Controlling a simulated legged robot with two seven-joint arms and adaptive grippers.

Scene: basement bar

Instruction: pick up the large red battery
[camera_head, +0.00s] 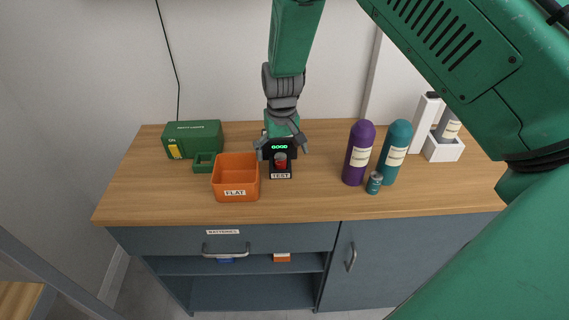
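A red battery (281,161) stands in a small black tester (280,172) on the wooden counter. The tester's display reads "GOOD" in green and its front label reads "TEST". My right gripper (282,149) hangs down from above at the tester, its fingers spread to either side of the display. It looks open, and I cannot tell whether it touches the tester. Only a small part of the battery shows. My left gripper is not in view.
An orange bin (236,197) labelled "FLAT" stands left of the tester, near a green box (195,139). Purple (357,155) and teal (395,152) bottles and a small teal-grey can (374,183) stand right. The counter (300,206) is clear in front.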

